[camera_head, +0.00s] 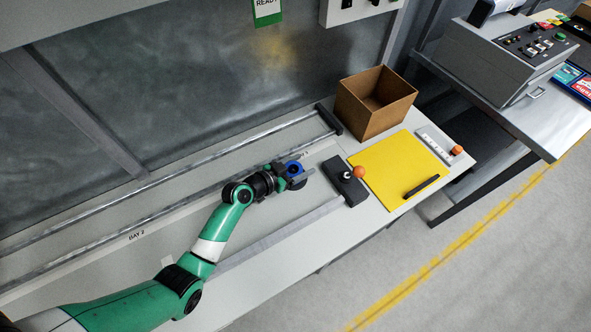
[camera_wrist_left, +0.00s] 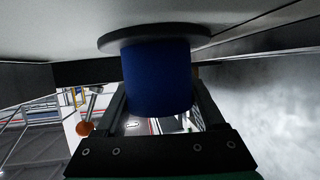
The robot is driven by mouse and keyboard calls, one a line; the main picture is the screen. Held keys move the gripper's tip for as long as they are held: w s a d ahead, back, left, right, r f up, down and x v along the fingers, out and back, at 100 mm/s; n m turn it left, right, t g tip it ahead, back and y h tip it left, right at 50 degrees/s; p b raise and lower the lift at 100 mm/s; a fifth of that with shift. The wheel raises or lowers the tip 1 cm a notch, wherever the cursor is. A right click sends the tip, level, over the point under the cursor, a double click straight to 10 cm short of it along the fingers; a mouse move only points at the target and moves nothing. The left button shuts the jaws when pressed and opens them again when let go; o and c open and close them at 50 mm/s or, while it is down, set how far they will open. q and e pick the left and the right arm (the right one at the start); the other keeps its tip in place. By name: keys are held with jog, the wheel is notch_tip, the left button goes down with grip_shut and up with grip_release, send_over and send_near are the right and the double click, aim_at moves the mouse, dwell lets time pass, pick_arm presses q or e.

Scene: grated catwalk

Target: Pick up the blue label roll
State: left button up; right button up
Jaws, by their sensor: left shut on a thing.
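The blue label roll (camera_head: 293,169) is at the end of my left arm in the head view. My left gripper (camera_head: 291,175) is shut on it, with a finger on either side. In the left wrist view the roll (camera_wrist_left: 157,80) is a dark blue cylinder with a wide dark disc at one end, between the fingers of the gripper (camera_wrist_left: 155,108). I cannot tell whether the roll touches the bench. My right gripper is in neither view.
An open cardboard box (camera_head: 376,103) stands at the bench's back right. A yellow mat (camera_head: 385,165) with a black bar-shaped object (camera_head: 421,187) lies in front. A black block with an orange-knobbed lever (camera_head: 345,182) stands right of my gripper. Rails (camera_head: 190,163) run along the bench.

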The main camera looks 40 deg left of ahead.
aim_at(299, 165)
pick_arm(q)
jog(key=shift+r, duration=0.1)
jog(key=shift+r, duration=0.25)
jog(key=r+p, duration=0.2)
jog(key=r, duration=0.1)
jog(key=shift+s+r+p, duration=0.3)
jog(key=shift+r+p, duration=0.05)
jog(key=shift+p, duration=0.05)
jog(key=s+r+p, duration=0.1)
jog(key=r, duration=0.1)
jog(key=s+r+p, duration=0.1)
jog(key=s+r, duration=0.1)
jog(key=s+d+r+p, duration=0.1)
jog(key=shift+s+r+p, duration=0.3)
jog(key=shift+s+r, duration=0.05)
jog(key=shift+r, duration=0.05)
jog(key=s+d+r+p, duration=0.1)
jog(key=s+d+r, duration=0.1)
jog(key=s, duration=0.6)
jog(key=shift+s+r+p, duration=0.25)
jog(key=shift+r+p, duration=0.05)
jog(key=shift+r, duration=0.1)
